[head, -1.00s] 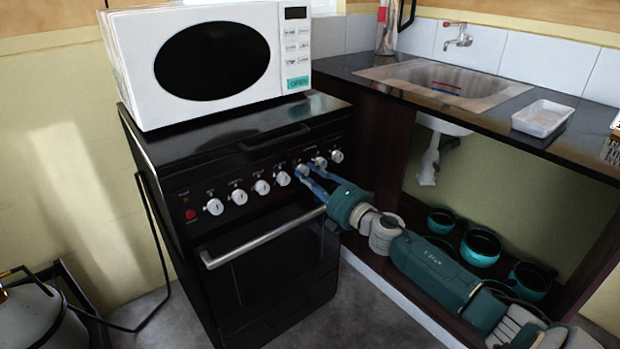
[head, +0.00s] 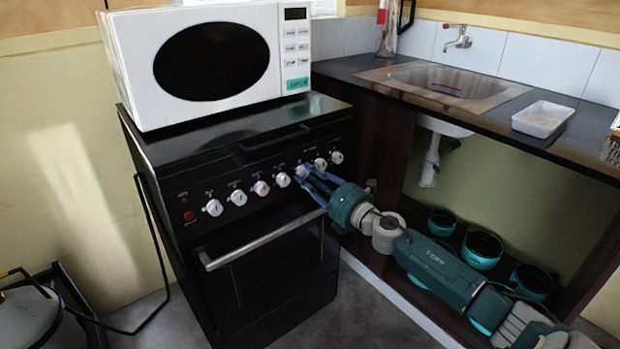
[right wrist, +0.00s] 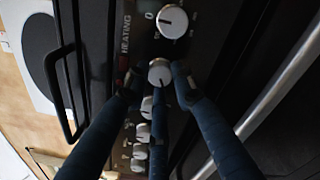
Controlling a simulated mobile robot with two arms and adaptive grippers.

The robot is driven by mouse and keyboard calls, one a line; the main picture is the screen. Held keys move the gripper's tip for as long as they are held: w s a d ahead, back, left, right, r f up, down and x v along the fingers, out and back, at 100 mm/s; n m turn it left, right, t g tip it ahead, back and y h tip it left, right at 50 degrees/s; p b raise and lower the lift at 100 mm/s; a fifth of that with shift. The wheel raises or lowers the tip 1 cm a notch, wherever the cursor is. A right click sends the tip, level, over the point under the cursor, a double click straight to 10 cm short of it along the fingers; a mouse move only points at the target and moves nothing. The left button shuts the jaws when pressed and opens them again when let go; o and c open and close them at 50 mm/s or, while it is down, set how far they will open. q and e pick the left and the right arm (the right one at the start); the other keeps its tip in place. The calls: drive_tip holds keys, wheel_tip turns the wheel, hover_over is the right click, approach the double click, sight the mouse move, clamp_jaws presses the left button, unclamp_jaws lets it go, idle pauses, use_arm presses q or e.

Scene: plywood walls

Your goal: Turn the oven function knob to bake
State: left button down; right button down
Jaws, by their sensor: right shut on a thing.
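The black oven (head: 270,260) has a row of several white knobs along its front panel. My right gripper (head: 306,177) reaches in from the right, its blue fingers closed around the oven function knob (head: 302,170), right of the row's middle. In the right wrist view the fingers (right wrist: 160,85) sit on both sides and below this round knob (right wrist: 160,72), which has a dark pointer line. A larger knob marked 0 (right wrist: 172,22) is beside it, near the word HEATING. The bake mark cannot be read. My left gripper is not in view.
A white microwave (head: 215,110) stands on the oven. The oven door handle (head: 262,238) runs below the knobs. A sink counter (head: 480,115) is to the right, with several teal pots (head: 482,250) underneath. A gas bottle (head: 40,325) stands at lower left.

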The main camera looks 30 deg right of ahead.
drive_tip(key=shift+f, duration=0.1)
drive_tip(key=c, duration=1.4)
unclamp_jaws()
drive_tip(key=shift+c, duration=0.2)
drive_tip(key=shift+s, duration=0.1)
drive_tip(key=s+d, duration=0.1)
drive_tip(key=s, duration=1)
drive_tip(key=shift+s+f, duration=0.2)
drive_tip(key=shift+s, duration=0.2)
drive_tip(key=shift+d, duration=0.1)
